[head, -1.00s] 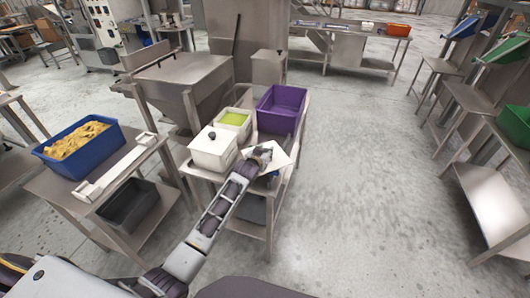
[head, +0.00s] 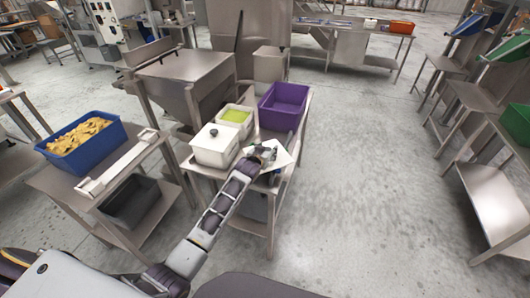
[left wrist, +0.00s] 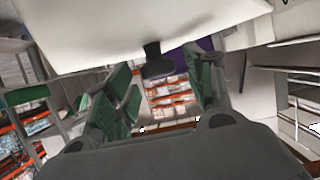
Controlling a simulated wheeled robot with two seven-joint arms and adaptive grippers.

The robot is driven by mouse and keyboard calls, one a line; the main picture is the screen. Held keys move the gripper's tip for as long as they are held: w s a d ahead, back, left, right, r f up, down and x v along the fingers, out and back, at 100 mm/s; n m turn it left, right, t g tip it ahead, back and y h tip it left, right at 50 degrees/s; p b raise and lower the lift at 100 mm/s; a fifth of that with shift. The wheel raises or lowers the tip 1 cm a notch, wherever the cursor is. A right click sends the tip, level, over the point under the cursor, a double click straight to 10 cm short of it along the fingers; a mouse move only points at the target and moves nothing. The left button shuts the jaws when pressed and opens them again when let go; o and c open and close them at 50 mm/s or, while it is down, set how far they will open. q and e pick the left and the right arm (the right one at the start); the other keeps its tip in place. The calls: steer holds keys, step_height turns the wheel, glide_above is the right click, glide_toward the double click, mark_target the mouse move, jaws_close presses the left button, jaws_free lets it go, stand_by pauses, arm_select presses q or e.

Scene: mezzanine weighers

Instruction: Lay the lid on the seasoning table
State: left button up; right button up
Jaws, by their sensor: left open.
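A flat white lid (head: 285,159) lies on the near right part of the steel seasoning table (head: 270,190), in front of the purple crate. In the left wrist view the lid (left wrist: 130,30) fills the top, with its black knob (left wrist: 153,60) standing out between the fingers. My left gripper (head: 265,153) is at the lid's left side in the head view. Its green-padded fingers (left wrist: 165,90) are spread, with space on both sides of the knob. Whether a finger touches the lid's plate cannot be told. My right gripper is out of view.
On the same table stand a lidded white bin (head: 213,152), an open white bin with green contents (head: 248,122) and the purple crate (head: 283,107). A blue bin of yellow food (head: 80,150) is on the left table. Open floor (head: 370,190) lies to the right.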

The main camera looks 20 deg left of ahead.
arm_select(q)
steer(key=shift+r, duration=0.75)
steer(key=shift+s, duration=0.55)
steer(key=shift+v, duration=5.3)
steer(key=shift+s+r, duration=0.1)
steer(key=shift+r, duration=0.05)
steer(key=shift+o, duration=0.5)
